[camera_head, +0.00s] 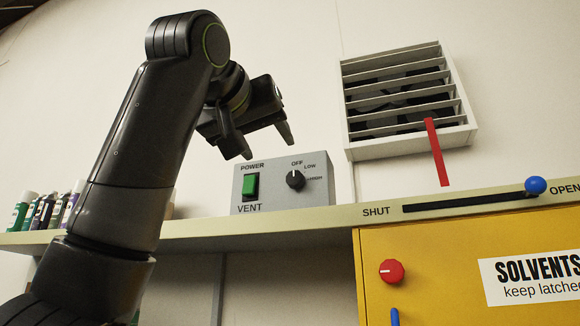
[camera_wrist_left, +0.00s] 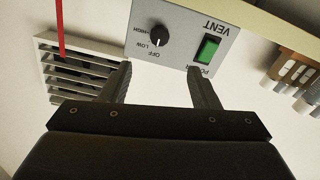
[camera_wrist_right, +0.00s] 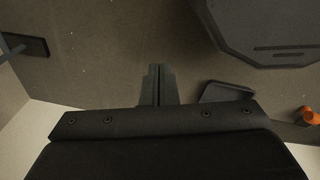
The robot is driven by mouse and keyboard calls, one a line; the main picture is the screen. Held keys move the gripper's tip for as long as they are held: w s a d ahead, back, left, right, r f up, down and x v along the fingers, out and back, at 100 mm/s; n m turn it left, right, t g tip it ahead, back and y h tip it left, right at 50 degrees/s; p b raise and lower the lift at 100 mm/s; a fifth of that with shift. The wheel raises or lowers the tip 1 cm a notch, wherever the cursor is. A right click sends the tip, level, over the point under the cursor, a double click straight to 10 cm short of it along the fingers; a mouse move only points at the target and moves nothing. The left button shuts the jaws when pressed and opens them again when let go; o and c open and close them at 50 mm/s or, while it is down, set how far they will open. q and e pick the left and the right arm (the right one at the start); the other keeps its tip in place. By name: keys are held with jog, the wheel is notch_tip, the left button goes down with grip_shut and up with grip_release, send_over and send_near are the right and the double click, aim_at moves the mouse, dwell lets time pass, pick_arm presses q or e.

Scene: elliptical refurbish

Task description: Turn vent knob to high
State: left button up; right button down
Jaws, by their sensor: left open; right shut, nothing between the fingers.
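The grey vent box (camera_head: 320,195) stands on the shelf in the head view. Its black vent knob (camera_head: 296,179) is on the right of the front face, by the labels OFF, LOW and HIGH. The knob's pointer is too small to read surely. In the left wrist view the knob (camera_wrist_left: 160,36) appears upside down, beyond the fingertips. My left gripper (camera_head: 267,149) is open and empty, above and in front of the box, apart from the knob. Its fingers also show in the left wrist view (camera_wrist_left: 159,68). My right gripper (camera_wrist_right: 157,70) is shut and empty, away from the box.
A green power switch (camera_head: 251,186) sits left of the knob. A louvred vent (camera_head: 405,95) with a red strip is on the wall. A blue-knobbed slider (camera_head: 536,185) and yellow cabinet (camera_head: 440,260) are right. Several bottles (camera_head: 45,210) stand left on the shelf.

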aim_at(294, 179)
pick_arm(q)
jog(key=p+x, duration=0.5)
jog(key=x, duration=0.6)
jog(key=shift+w+d+p, duration=0.15)
jog(key=shift+w+p, duration=0.15)
jog(key=shift+p+x, duration=0.3)
jog(key=shift+x, duration=0.5)
jog(key=shift+f, duration=0.1)
jog(key=c, duration=1)
